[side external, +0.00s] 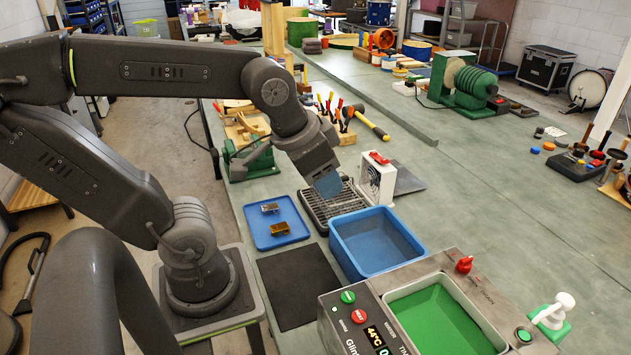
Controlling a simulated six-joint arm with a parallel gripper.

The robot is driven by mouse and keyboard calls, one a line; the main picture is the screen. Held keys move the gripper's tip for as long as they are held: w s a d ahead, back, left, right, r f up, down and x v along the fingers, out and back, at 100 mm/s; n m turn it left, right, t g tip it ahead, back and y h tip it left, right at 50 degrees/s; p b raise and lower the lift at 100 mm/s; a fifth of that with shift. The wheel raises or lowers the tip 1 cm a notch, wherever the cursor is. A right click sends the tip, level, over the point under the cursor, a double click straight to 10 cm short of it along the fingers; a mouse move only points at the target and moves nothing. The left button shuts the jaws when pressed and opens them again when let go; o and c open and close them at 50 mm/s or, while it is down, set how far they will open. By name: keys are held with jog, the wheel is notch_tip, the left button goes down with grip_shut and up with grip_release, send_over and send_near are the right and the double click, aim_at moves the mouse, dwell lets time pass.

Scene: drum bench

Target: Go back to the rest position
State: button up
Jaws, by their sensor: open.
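My gripper (328,184) hangs from my arm above the bench, near the dark slatted rack (318,208) and left of the white box with a red handle (377,180). Its blue tip part points down. It looks open, and I see nothing held in it. Whether it touches the rack cannot be told from this angle. No marker of a rest position shows.
A blue tray (262,240) holds a silver piece (270,208) and a gold piece (280,229). A blue bin (420,250), a dark mat (298,312) and a machine with a green basin (432,300) stand nearer. A green vise (248,165) lies left.

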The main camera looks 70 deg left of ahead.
jog(key=shift+s+d+f, duration=0.15)
jog(key=shift+s+d, duration=0.45)
jog(key=shift+s, duration=0.25)
dwell(1.8)
